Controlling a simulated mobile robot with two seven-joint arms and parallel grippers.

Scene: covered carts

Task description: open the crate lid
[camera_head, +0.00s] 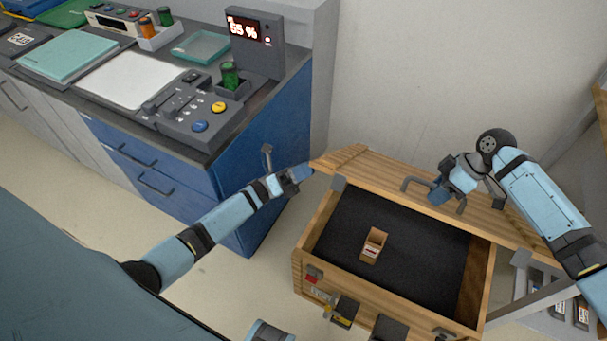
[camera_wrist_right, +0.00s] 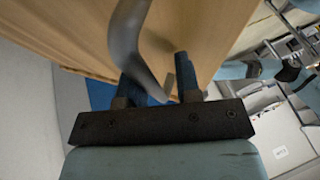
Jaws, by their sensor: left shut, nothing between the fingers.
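The wooden crate (camera_head: 300,268) stands open, with its dark inside showing. Its lid (camera_head: 375,172) is raised along the crate's far side, with a grey bar handle (camera_head: 411,180) on the face toward me. My right gripper (camera_head: 437,196) is at the handle. In the right wrist view its fingers (camera_wrist_right: 157,88) stand apart, with the curved handle (camera_wrist_right: 128,40) passing between them; firm contact is not clear. My left gripper (camera_head: 306,172) is shut and empty at the lid's left end; whether it touches the lid is unclear.
A small cardboard box (camera_head: 374,245) lies in the crate. Latches (camera_head: 343,310) sit on its front. A blue-and-grey cabinet (camera_head: 262,170) with a control panel (camera_head: 195,108) stands left of the crate. A wall is behind the lid, and a shelf frame (camera_head: 535,290) is at the right.

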